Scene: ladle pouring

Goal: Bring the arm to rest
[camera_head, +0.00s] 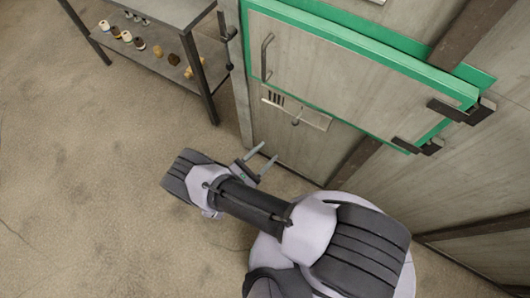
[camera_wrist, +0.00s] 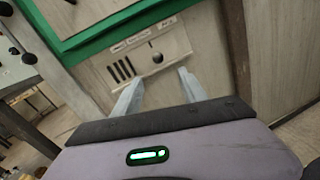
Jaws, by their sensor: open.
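My gripper (camera_head: 263,158) is in the middle of the head view, above the bare floor and in front of a grey wall panel. Its two fingers stand apart with nothing between them. In the wrist view my gripper (camera_wrist: 158,88) also shows with its fingers spread and empty. Beyond the fingertips is a light plate (camera_wrist: 150,55) with dark slots and a round knob. I cannot tell how far the fingertips are from it. My arm reaches from the lower right of the head view and is bent.
A green-framed panel (camera_head: 350,35) with a handle (camera_head: 267,57) and dark hinges is on the wall at upper right. The slotted plate also shows in the head view (camera_head: 297,110). A shelf (camera_head: 165,65) with several small items stands at upper left. The floor (camera_head: 80,190) at left is clear.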

